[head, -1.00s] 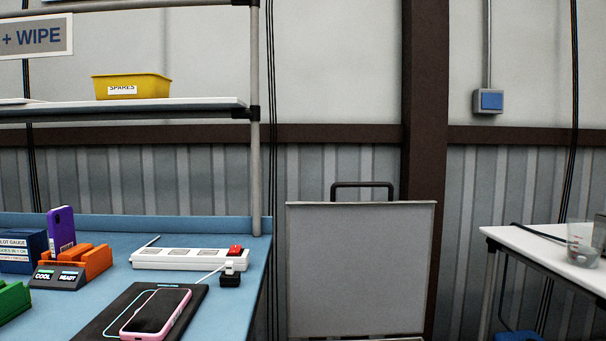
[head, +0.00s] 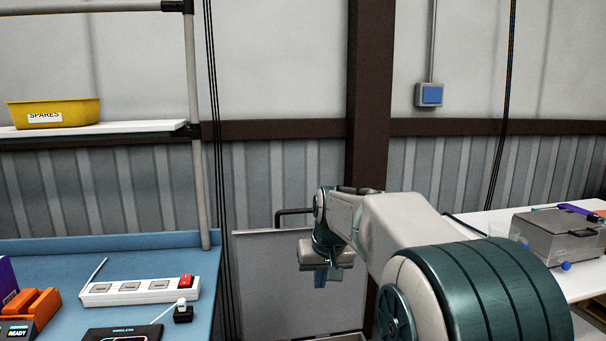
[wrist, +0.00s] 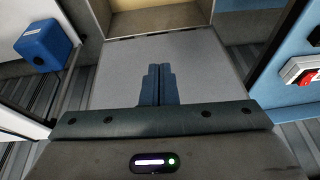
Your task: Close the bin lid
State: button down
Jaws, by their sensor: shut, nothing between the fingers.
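The bin lid (head: 262,280) is a flat grey panel standing raised, with a dark bar handle (head: 290,214) at its top edge. In the wrist view the grey lid (wrist: 112,75) fills the middle, and the open, tan-walled inside of the bin (wrist: 165,18) shows beyond it. My gripper (head: 320,282) is in front of the lid's upper right part in the head view, fingers pointing down. In the wrist view its fingers (wrist: 158,68) are together and empty, over the lid. Whether they touch it I cannot tell. My arm hides the lid's right side.
A blue bench (head: 60,262) with a power strip (head: 140,290) stands left of the lid. A white table (head: 590,285) with a grey box (head: 555,240) stands to the right. A blue box (wrist: 42,45) is at the left in the wrist view.

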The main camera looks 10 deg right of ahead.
notch_tip(320, 180, up, 20)
jog(key=t+p, duration=0.2)
jog(key=p, duration=1.2)
send_over(305, 228)
jog(key=shift+w+d+f+p, duration=0.15)
jog(key=shift+f+p, duration=0.3)
jog(key=shift+f, duration=1.05)
jog(key=shift+w+a+f+p, duration=0.1)
jog(key=shift+w+f+p, duration=0.3)
jog(key=shift+f, duration=1.05)
jog(key=shift+w+d+f+p, duration=0.1)
jog(key=shift+f+p, duration=0.45)
jog(key=shift+f, duration=0.95)
jog(key=shift+s+f, duration=0.1)
